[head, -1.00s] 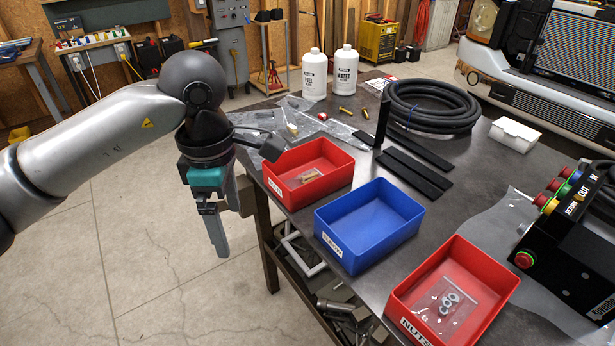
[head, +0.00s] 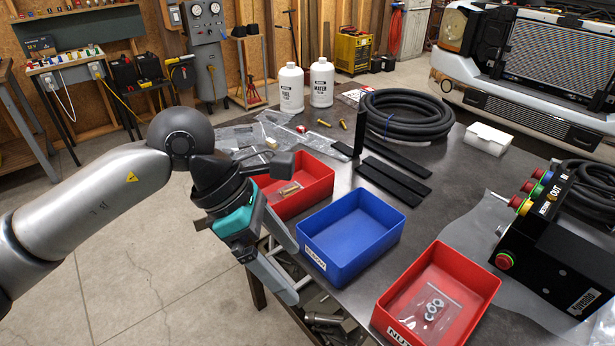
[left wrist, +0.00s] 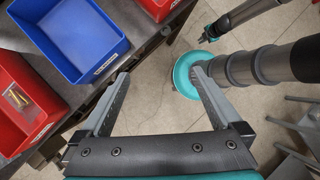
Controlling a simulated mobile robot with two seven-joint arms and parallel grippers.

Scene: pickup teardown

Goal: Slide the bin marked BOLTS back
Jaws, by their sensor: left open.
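Three bins stand along the near-left edge of the table: a red bin (head: 316,172), a blue bin (head: 375,222) and a red bin marked NUTS (head: 468,290). No label I can read says BOLTS; the far red bin's front is hidden by my arm, and the blue bin's label is too small to be sure of. My left gripper (head: 296,275) is open and empty just off the table edge, before the blue bin's labelled front. The left wrist view shows the blue bin (left wrist: 85,40) beyond its fingers. A dark arm end there may be my right gripper (left wrist: 206,36).
The far red bin holds brass-coloured pieces (head: 290,188); the NUTS bin holds a bag of rings (head: 433,306). Behind are black strips (head: 395,180), a coiled hose (head: 405,110) and two white bottles (head: 291,88). A black control box (head: 555,245) stands right. The blue bin is empty.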

